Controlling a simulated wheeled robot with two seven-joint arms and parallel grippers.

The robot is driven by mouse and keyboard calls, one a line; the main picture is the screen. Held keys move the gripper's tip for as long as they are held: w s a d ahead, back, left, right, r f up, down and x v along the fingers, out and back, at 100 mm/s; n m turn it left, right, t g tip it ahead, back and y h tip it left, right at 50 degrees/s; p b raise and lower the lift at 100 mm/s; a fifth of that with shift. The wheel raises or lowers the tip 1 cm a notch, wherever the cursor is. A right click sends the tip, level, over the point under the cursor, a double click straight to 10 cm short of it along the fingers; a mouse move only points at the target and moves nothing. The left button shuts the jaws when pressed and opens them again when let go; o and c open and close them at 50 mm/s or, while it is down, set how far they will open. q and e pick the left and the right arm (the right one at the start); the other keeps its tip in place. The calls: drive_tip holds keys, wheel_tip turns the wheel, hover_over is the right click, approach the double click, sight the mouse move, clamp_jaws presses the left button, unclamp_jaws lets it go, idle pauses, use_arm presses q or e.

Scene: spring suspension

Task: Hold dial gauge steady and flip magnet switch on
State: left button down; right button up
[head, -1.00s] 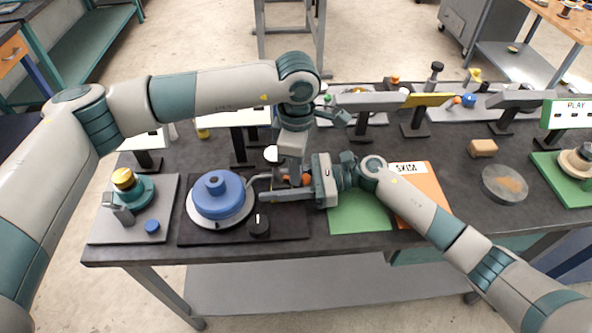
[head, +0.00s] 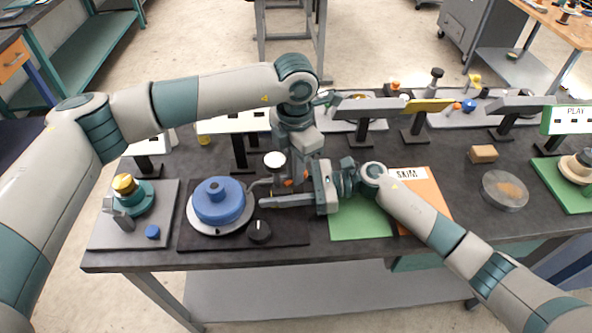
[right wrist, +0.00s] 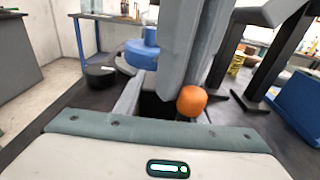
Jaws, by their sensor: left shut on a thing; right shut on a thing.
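The dial gauge (head: 274,159) shows a small white round face beside my left gripper (head: 287,184). That gripper points down behind my right gripper, and its fingertips are mostly hidden; it is shut, apparently on the gauge or its stand. My right gripper (head: 283,197) reaches in from the right with one long grey finger in front. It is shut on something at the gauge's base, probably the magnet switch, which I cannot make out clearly. An orange knob (head: 289,182) shows between the two grippers. It also shows in the right wrist view (right wrist: 191,101), close to the grey fingers.
A blue round part (head: 218,203) on a pale disc and a black knob (head: 259,231) sit on a dark plate just left of the grippers. A grey plate (head: 105,232) is further left. Green (head: 360,222) and orange mats lie right. Stands line the back.

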use_arm(q)
drive_tip(key=shift+w, duration=0.1)
idle(0.4)
drive_tip(key=c, duration=1.8)
unclamp_jaws()
drive_tip(key=shift+c, duration=0.2)
drive_tip(key=shift+r, duration=0.15)
wheel_tip(320, 180, up, 12)
use_arm(e)
drive_tip(key=o, duration=0.9)
drive_tip(key=shift+d, duration=0.1)
